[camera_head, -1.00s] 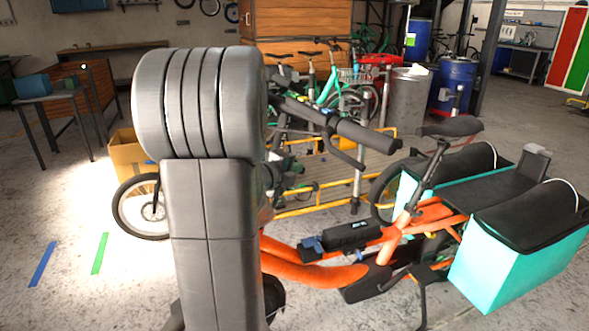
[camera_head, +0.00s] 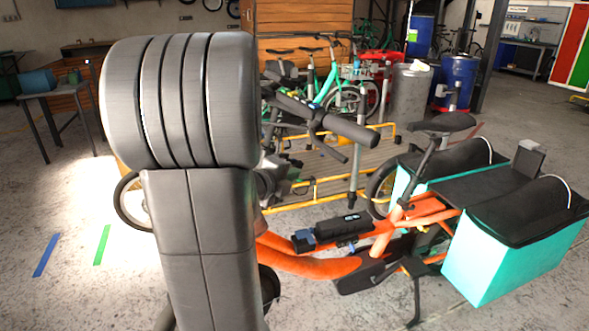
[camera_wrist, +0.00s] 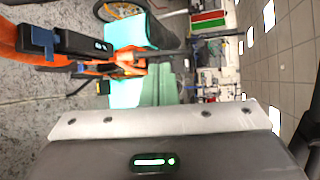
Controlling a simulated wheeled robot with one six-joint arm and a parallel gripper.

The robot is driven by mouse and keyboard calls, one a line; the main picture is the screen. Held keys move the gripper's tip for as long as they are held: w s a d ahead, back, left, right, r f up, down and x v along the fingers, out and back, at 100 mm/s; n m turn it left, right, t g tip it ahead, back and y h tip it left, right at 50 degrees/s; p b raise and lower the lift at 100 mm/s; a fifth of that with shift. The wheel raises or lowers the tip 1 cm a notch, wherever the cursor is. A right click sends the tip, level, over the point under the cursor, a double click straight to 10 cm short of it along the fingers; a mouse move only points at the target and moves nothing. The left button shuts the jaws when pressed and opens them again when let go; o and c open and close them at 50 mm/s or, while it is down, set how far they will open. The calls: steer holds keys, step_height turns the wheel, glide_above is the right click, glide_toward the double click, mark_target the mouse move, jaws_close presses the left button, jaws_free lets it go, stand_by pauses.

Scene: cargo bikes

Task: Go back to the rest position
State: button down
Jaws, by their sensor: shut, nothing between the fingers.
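My gripper (camera_wrist: 165,122) shows along the bottom of the wrist view as a pale plate with dark screws and a dark body with a green light. It is shut with nothing held. In the head view my grey arm covers the left centre and hides most of the gripper. The orange cargo bike (camera_head: 310,262) stands just right of my arm, with a black battery (camera_head: 340,228), handlebars and turquoise side bags (camera_head: 500,265). In the wrist view the bike shows sideways at upper left, with its battery (camera_wrist: 85,43), apart from the gripper.
A yellow-railed wooden platform (camera_head: 330,170) lies behind the bike. A grey barrel (camera_head: 410,95) and blue barrel (camera_head: 458,80) stand beyond. A table (camera_head: 55,90) is at the far left. The floor at lower left is open, with blue and green tape strips.

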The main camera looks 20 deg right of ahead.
steer(key=s, duration=0.1)
steer(key=s+a, duration=0.1)
steer(key=s, duration=0.1)
steer(key=s+a+r, duration=0.1)
steer(key=shift+s+a, duration=0.15)
steer(key=shift+s, duration=0.25)
steer(key=shift+w+f, duration=0.1)
